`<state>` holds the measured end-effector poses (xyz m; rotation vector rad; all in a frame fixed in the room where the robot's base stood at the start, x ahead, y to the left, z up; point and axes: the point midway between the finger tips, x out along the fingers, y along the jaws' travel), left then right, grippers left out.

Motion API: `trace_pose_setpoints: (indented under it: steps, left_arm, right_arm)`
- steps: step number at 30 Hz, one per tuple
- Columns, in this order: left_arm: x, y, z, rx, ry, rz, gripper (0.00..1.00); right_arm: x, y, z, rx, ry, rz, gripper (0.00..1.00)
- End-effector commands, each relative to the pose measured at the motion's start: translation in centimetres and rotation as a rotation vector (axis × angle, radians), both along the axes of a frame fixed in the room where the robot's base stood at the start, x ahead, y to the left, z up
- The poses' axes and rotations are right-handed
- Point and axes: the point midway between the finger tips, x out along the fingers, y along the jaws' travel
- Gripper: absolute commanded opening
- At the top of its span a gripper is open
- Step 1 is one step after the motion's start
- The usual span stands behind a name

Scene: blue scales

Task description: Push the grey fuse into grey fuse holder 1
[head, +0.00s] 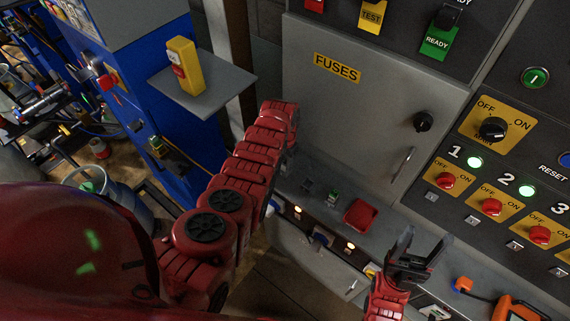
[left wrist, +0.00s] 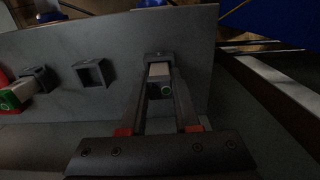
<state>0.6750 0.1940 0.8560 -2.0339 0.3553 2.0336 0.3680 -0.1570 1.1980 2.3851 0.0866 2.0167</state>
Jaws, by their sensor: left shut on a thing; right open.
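In the left wrist view my left gripper (left wrist: 161,84) is shut on the grey fuse (left wrist: 159,70), a pale block with a green ring on its near end. The fuse's far end is at a dark grey holder (left wrist: 157,56) on the grey shelf; I cannot tell how deep it sits. A second, empty square holder (left wrist: 92,73) stands to its left. No holder number is readable. In the head view my left arm hides the left gripper and the fuse. My right gripper (head: 412,250) is open and empty in front of the panel.
A red tray (head: 361,214) lies on the grey ledge of the fuse cabinet (head: 375,110). Another holder (left wrist: 36,78) and a white-green piece (left wrist: 17,94) are at the left in the wrist view. An orange meter (head: 518,309) is at the lower right.

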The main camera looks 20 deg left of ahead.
Motion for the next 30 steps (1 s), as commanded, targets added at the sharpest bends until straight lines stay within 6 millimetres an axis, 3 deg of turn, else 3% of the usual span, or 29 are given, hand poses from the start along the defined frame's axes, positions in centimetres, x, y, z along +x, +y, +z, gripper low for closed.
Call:
trace_pose_setpoints:
  steps: [11, 19, 30]
  left_arm:
    - [0.1, 0.0, 0.9, 0.000, -0.002, 0.001, 0.00]
    - [0.2, 0.1, 2.8, 0.002, -0.007, 0.001, 0.00]
    - [-4.0, -1.8, 3.7, 0.001, 0.001, -0.002, 0.00]
  right_arm:
    - [0.0, 0.0, -0.2, 0.000, 0.000, 0.000, 0.65]
    - [0.0, 0.0, -1.3, 0.000, 0.000, 0.000, 0.65]
    - [0.0, 0.0, -2.1, 0.000, 0.000, 0.000, 0.65]
